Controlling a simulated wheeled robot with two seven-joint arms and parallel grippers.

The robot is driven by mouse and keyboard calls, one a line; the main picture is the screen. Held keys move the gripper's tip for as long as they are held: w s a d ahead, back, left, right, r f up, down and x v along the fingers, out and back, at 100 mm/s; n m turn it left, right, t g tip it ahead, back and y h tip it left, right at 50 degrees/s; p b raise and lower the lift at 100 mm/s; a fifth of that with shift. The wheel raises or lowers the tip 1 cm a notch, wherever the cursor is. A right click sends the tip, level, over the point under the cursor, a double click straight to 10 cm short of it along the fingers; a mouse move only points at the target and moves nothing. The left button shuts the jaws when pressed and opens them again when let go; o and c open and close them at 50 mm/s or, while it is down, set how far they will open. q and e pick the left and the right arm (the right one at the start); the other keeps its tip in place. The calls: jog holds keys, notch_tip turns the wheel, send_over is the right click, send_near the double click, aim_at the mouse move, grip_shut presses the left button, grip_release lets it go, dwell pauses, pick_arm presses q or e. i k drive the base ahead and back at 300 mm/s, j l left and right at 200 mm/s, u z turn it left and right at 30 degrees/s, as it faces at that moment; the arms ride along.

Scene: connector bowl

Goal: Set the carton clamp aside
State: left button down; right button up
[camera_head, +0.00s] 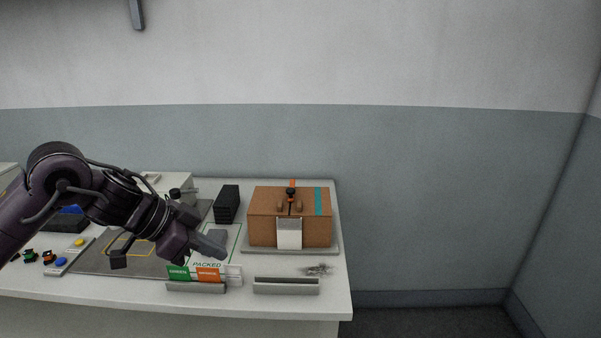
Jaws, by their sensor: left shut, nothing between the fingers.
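The brown carton (262,228) stands on a grey base plate toward the right end of the table. A small clamp (291,191), black with an orange top, sits at the middle of the carton's upper side, above two brown tabs. My left gripper (209,246) is shut and empty. It hangs left of the carton, apart from it and from the clamp, above the area marked PACKED. My right gripper is not in view.
A white card (289,234) is at the carton's front. A black block (227,204) stands left of the carton. Green and orange labels (207,274) and a grey bar (286,286) are near the front edge. Small metal pieces (318,269) lie front right.

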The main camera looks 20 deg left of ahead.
aim_at(290, 190)
jog(key=i, duration=1.3)
